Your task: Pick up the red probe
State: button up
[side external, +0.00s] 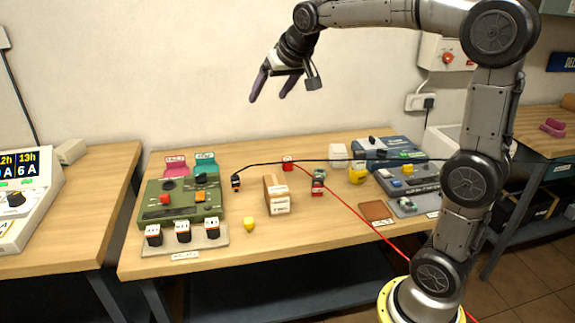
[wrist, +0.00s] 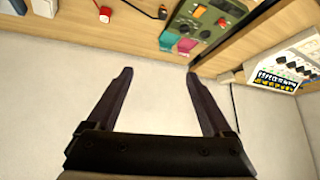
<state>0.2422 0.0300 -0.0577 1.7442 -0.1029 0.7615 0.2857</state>
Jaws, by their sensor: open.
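The red probe (side external: 288,162) is a small red block near the back of the wooden table, with a red cable running from it to the right and forward. It also shows at the top edge of the wrist view (wrist: 104,15). My gripper (side external: 268,97) is high above the back of the table, in front of the wall, up and slightly left of the red probe. Its two dark fingers are spread apart with nothing between them, as the wrist view (wrist: 160,73) also shows.
A black probe (side external: 236,181) with a black cable lies left of the red probe. A green panel box (side external: 180,207) stands at the left. A cardboard box (side external: 277,194), a yellow piece (side external: 249,224) and a red-green item (side external: 318,182) stand nearby. Blue-grey devices (side external: 409,178) are at the right.

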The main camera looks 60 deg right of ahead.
jog(key=w+d+f+m+g, duration=0.1)
jog(key=w+d+f+m, duration=0.1)
jog(key=w+d+f, duration=0.7)
jog(key=m+g, duration=0.2)
jog(key=g, duration=0.1)
send_near(288, 161)
jog(key=shift+h, duration=0.3)
jog(key=x, duration=0.4)
jog(key=shift+s+a+f, duration=0.2)
jog(key=shift+a+f, duration=0.05)
jog(key=shift+f, duration=0.15)
jog(key=shift+x, duration=3.1)
jog(key=shift+w+r, duration=0.15)
jog(key=shift+w, duration=0.05)
jog(key=c, duration=1.3)
grip_shut()
jog(key=shift+r, duration=0.1)
